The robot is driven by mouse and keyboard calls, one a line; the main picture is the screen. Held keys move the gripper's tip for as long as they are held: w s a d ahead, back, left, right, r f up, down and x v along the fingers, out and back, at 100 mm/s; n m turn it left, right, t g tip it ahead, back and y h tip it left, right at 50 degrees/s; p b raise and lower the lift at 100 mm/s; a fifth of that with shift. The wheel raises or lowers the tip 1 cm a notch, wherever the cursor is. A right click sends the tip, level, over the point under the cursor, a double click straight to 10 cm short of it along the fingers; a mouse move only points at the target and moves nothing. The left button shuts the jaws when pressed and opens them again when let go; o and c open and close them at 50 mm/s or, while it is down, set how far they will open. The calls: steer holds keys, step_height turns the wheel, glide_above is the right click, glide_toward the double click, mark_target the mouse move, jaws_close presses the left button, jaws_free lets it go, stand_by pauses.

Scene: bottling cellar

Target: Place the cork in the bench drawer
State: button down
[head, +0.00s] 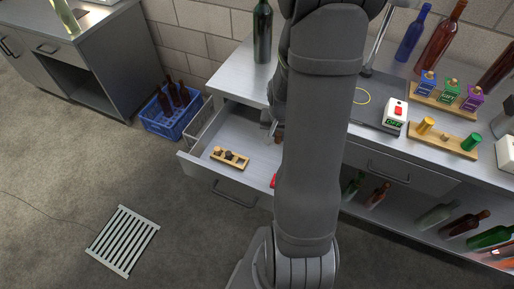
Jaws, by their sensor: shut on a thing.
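The bench drawer (199,166) is pulled open at the front of the steel bench, left of my arm. My gripper (273,129) is over the right part of the open drawer, partly hidden by my arm. It is shut on a small brown cork (278,138), of which only a little shows. I cannot tell whether the cork touches the drawer floor.
A wooden rack (230,159) with small stoppers lies inside the drawer. A red thing (273,181) shows by my arm. A dark bottle (262,32) stands on the bench behind the drawer. A blue crate (172,121) with bottles is on the floor to the left.

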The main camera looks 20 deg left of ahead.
glide_above(248, 150)
steer(key=f, duration=0.6)
steer(key=shift+s+d+f, duration=0.15)
steer(key=shift+s+f, duration=0.05)
steer(key=shift+f, duration=2.05)
steer(key=shift+f, duration=0.15)
steer(key=c, duration=1.3)
jaws_free()
step_height(248, 150, up, 12)
steer(key=s, duration=0.1)
steer(key=shift+s+d, duration=0.15)
steer(key=shift+s, duration=0.05)
